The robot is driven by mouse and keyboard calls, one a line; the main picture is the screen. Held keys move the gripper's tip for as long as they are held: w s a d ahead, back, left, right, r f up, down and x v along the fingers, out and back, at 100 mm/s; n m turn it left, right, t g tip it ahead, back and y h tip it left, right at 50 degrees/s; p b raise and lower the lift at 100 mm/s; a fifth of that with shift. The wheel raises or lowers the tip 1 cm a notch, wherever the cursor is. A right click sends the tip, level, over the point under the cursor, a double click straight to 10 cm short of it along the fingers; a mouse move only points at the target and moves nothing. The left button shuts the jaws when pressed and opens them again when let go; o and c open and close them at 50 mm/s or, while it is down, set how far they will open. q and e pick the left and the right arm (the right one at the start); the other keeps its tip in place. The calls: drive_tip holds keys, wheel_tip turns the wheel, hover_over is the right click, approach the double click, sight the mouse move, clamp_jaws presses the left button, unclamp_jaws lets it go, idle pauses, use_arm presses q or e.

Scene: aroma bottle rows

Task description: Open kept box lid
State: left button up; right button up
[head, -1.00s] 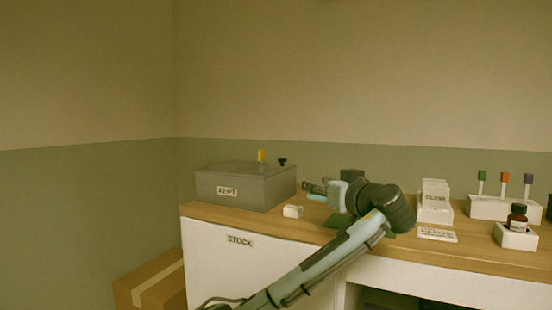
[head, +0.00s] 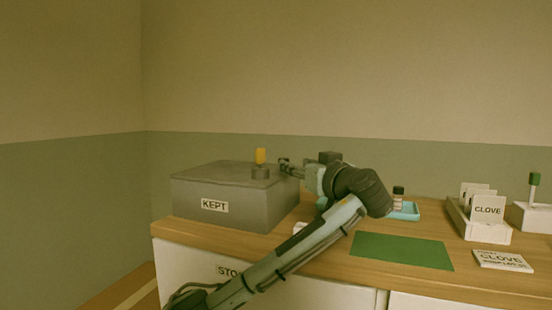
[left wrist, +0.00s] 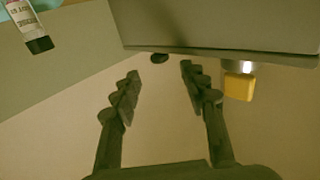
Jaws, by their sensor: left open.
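The grey box labelled KEPT (head: 235,200) stands at the left end of the counter, and its flat lid (head: 215,172) is down. A yellow-topped piece (head: 260,156) rises at the lid's back right; it also shows in the left wrist view (left wrist: 239,87). My left gripper (head: 286,167) is at the box's right side, near lid height. In the left wrist view my left gripper (left wrist: 160,70) is open and empty. A small black knob (left wrist: 159,58) at the edge of the box appears between the fingertips, apparently untouched. My right gripper is out of view.
A blue tray (head: 408,212) with a small bottle (head: 398,197) lies right of my arm. A green mat (head: 402,250), a CLOVE card holder (head: 483,230) and a CLOVE plate (head: 502,261) are farther right. Walls stand behind and left.

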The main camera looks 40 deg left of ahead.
sight(285, 159)
use_arm(q)
drive_tip(key=shift+x, duration=0.8)
drive_tip(key=x, duration=0.3)
drive_tip(key=p+x, duration=0.1)
drive_tip(key=x, duration=0.1)
drive_tip(key=shift+w+a+r, duration=0.2)
drive_tip(key=shift+a, duration=0.15)
drive_tip(key=shift+w+a+f+p, duration=0.1)
drive_tip(key=shift+w+a+p, duration=0.2)
drive_tip(key=shift+a, duration=0.1)
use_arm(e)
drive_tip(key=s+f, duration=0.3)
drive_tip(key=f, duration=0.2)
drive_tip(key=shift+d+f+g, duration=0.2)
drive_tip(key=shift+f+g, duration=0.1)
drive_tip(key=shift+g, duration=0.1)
use_arm(q)
drive_tip(key=shift+c, duration=0.3)
clamp_jaws()
